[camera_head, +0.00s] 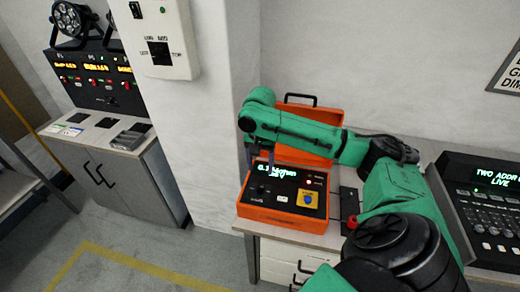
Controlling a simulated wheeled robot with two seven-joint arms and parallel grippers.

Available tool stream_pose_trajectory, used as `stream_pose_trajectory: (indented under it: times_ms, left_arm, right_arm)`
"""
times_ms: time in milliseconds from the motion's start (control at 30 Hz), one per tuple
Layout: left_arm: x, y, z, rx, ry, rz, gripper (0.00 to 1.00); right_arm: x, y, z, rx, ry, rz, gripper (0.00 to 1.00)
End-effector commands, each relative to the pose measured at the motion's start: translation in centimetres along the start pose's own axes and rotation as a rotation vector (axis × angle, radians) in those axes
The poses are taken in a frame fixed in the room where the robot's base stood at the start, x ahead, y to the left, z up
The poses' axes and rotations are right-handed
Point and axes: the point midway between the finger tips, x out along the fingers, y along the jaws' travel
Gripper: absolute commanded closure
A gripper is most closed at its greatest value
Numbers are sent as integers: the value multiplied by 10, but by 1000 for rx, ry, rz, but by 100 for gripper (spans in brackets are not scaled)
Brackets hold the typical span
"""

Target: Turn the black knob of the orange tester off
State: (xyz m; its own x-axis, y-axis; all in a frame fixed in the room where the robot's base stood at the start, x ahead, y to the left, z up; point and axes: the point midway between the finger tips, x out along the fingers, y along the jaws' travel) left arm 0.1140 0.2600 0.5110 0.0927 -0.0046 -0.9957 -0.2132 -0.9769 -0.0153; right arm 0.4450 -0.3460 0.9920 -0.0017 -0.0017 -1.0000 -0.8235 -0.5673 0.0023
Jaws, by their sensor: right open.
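The orange tester (284,217) stands on a table with its lid open behind it. Its black panel has a lit display (281,171) with small text that I cannot read fully. The black knob (263,189) seems to be at the panel's left side, small and dark, so I cannot tell its setting. My right gripper (257,164) points down over the panel's left rear part, open and empty, close to the knob. I cannot tell whether it touches anything. My left gripper is out of view.
A black console (484,210) with a lit screen stands at the right. A pale wall box (158,45) hangs on the pillar at left of the tester. A grey cabinet (112,180) with a control panel and a par can (72,20) stands at far left.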

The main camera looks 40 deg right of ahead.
Motion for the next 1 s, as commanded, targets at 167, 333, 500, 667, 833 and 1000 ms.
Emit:
stream_pose_trajectory:
  times_ms: [167,333,500,667,833,1000]
  left_arm:
    - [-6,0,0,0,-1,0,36]
    - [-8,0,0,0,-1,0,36]
    - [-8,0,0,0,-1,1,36]
    - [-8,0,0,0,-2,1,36]
    - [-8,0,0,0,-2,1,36]
    - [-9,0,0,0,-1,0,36]
  right_arm:
    - [48,0,1,-2,-3,3,36]
    - [82,0,0,-2,-1,0,36]
    - [93,0,0,-4,1,0,36]
    - [93,0,0,-4,1,-1,36]
    - [92,0,0,-4,1,-1,93]
    - [92,0,0,-5,2,-1,100]
